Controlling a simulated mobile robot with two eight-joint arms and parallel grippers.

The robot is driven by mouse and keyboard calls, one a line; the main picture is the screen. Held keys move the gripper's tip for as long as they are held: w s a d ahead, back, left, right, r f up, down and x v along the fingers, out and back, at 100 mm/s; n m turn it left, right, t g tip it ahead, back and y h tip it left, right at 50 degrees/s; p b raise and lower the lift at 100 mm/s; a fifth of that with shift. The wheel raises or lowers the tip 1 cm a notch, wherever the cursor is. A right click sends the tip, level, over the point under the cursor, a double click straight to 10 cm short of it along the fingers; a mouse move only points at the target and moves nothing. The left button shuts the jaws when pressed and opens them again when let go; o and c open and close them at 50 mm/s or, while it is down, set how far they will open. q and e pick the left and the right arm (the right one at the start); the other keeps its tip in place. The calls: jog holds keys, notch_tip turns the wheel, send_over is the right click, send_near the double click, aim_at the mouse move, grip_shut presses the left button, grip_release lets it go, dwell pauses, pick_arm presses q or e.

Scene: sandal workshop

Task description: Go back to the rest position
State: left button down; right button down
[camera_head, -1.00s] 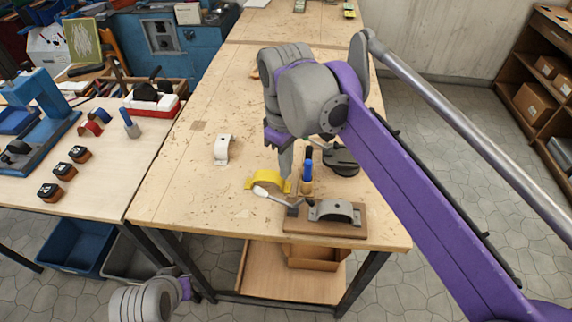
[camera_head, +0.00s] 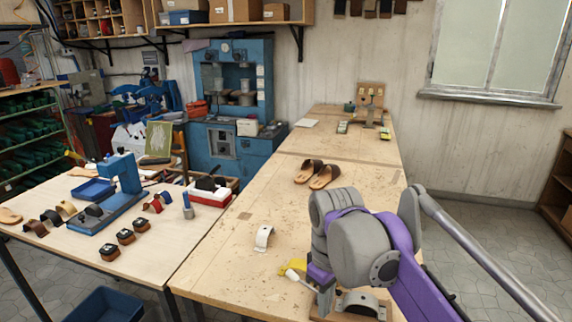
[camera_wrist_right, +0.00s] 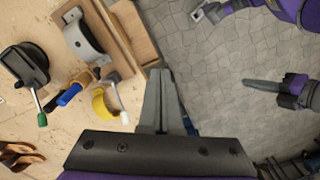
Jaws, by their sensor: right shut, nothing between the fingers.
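My right gripper (camera_head: 325,299) hangs over the near part of the workbench in the head view, by the wooden block with the grey arched piece (camera_head: 362,304). In the right wrist view its fingers (camera_wrist_right: 160,100) are together and empty, over the bench edge and the floor. A grey and purple part at the right of that view looks like my left gripper (camera_wrist_right: 265,85); its jaw state is unclear. The left gripper is out of the head view.
A yellow arched strap (camera_wrist_right: 105,103), a blue-handled tool (camera_wrist_right: 72,94) and a dark round device (camera_wrist_right: 22,68) lie near the right gripper. A white arched piece (camera_head: 264,238) and brown sandals (camera_head: 325,177) stand farther back on the bench. A side table (camera_head: 60,252) is at left.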

jog(key=s+d+f+m+t, duration=0.3)
jog(key=s+d+f+m, duration=0.1)
jog(key=s+f, duration=0.3)
jog(key=s+d+f+m+t, duration=0.2)
jog(key=s+d+f+m, duration=0.2)
jog(key=f, duration=0.7)
jog(key=s+d, duration=0.2)
jog(key=shift+s+m+t, duration=0.4)
dwell(0.5)
